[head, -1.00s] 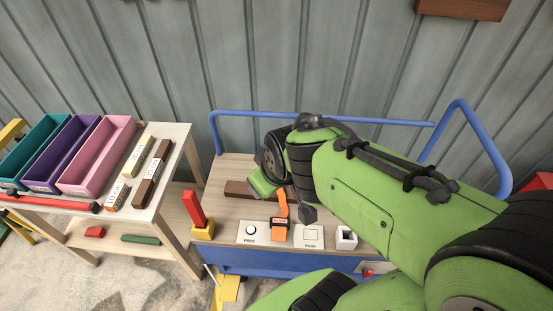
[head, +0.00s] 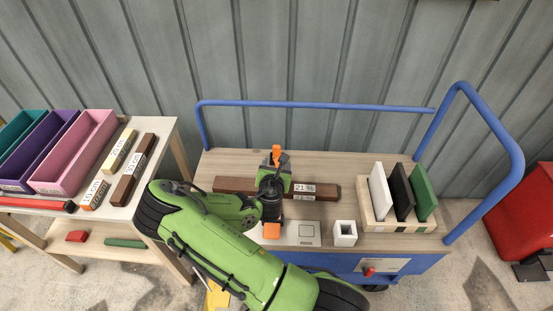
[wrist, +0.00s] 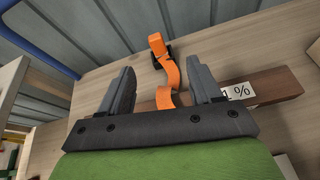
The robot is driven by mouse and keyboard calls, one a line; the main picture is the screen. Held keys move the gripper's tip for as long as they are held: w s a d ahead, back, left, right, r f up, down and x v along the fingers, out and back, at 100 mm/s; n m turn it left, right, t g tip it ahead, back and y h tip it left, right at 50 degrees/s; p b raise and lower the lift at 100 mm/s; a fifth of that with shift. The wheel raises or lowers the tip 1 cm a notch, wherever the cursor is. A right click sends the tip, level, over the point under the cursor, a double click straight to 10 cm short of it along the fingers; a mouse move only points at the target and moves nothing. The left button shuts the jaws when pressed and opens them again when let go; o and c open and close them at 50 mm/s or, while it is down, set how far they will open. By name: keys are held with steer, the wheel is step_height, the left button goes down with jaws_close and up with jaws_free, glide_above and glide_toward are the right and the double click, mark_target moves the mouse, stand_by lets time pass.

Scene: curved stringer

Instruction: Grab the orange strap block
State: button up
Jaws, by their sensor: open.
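More orange strap (head: 276,152) shows beyond my gripper (head: 275,167); I cannot tell whether the two patches join. In the wrist view a curved orange strap (wrist: 170,72) with a dark part at its far end runs over the wooden deck. My gripper (wrist: 163,80) is open, with the strap's near end appearing between its fingers. No grip on it is visible.
A brown beam (head: 232,184) lies across the deck under my gripper. A white open box (head: 345,233) and a rack (head: 405,224) of white, black and green panels stand right. A blue rail (head: 320,104) bounds the cart's back. A table with bins (head: 92,145) stands left.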

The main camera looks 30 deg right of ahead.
steer(key=f+n, duration=0.1)
steer(key=n, duration=0.1)
steer(key=b, duration=0.1)
glide_toward(277, 148)
steer(key=shift+t+y, duration=0.3)
steer(key=shift+t, duration=0.1)
steer(key=x, duration=0.4)
steer(key=shift+d+f, duration=0.15)
steer(key=b+x, duration=0.2)
steer(key=x, duration=0.3)
steer(key=shift+d+f, duration=0.1)
steer(key=shift+d, duration=0.05)
steer(key=shift+r, duration=0.2)
jaws_close()
